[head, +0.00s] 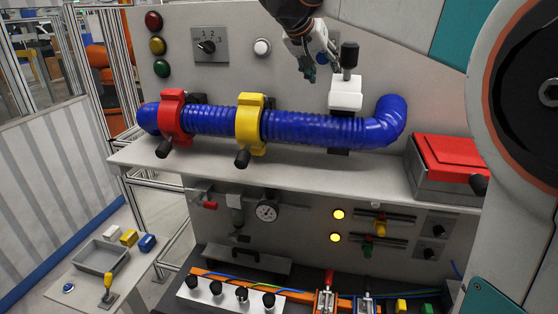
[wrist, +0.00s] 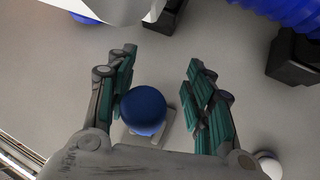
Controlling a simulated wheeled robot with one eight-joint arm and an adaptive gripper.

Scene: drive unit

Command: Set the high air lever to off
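My gripper (head: 308,76) is at the top centre of the head view, in front of the upright panel and left of the white clamp. In the wrist view my gripper (wrist: 165,85) is open, with a green-padded finger on each side. A round blue knob (wrist: 143,110) on a pale square base shows between the fingers, closer to the left one; I cannot tell if they touch.
A blue hose (head: 300,127) runs below, with red (head: 173,117), yellow (head: 249,125) and white (head: 345,94) clamps. The white clamp's black handle (head: 349,54) stands up close to my gripper. A white button (head: 262,47) and a dial (head: 207,46) are to the left.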

